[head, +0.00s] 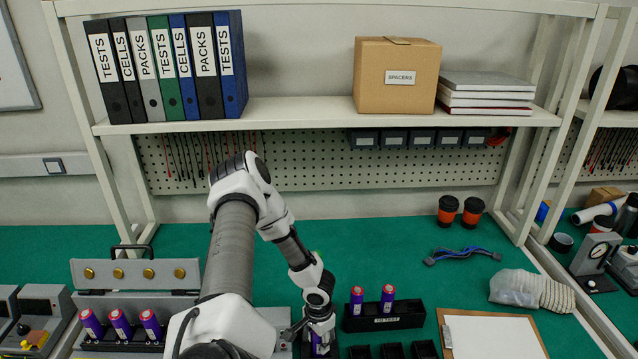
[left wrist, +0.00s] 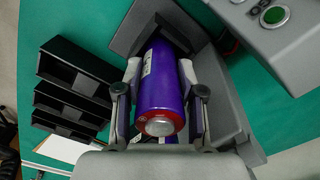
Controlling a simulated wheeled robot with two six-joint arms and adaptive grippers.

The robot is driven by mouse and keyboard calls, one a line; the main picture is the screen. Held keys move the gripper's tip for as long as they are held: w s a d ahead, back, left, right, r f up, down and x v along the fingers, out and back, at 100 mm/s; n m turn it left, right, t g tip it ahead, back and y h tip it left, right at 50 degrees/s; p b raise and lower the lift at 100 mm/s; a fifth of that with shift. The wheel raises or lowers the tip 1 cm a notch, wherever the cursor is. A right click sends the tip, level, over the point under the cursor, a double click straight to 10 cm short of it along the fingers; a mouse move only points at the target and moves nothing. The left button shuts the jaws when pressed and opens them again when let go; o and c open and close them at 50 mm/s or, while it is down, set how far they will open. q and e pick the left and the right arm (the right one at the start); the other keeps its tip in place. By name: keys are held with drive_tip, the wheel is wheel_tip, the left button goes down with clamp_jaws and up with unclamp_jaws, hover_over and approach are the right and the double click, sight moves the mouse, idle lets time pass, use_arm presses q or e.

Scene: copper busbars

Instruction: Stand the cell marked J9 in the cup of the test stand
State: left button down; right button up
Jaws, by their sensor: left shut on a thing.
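My left gripper (head: 319,328) is shut on a purple cell (left wrist: 161,88) with a red end and a silver terminal. In the left wrist view the cell lies between the two fingers, its terminal end towards the camera. Its white label is too small to read, so I cannot tell whether it says J9. Dark grey angled walls (left wrist: 222,85) stand around the cell's far end; I cannot tell whether it rests in a cup. A grey housing with a green button (left wrist: 274,15) is close by. My right gripper is not in view.
Two purple cells (head: 388,297) stand in the black TO TEST rack (head: 383,322). Several black trays (left wrist: 75,68) are in front of it. More cells (head: 121,324) stand in a grey fixture at left. A clipboard (head: 490,336) lies at right.

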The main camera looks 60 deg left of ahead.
use_arm(q)
drive_tip(key=shift+f, duration=0.15)
idle(0.3)
drive_tip(key=c, duration=0.6)
unclamp_jaws()
wheel_tip(320, 180, up, 6)
drive_tip(key=p, duration=0.5)
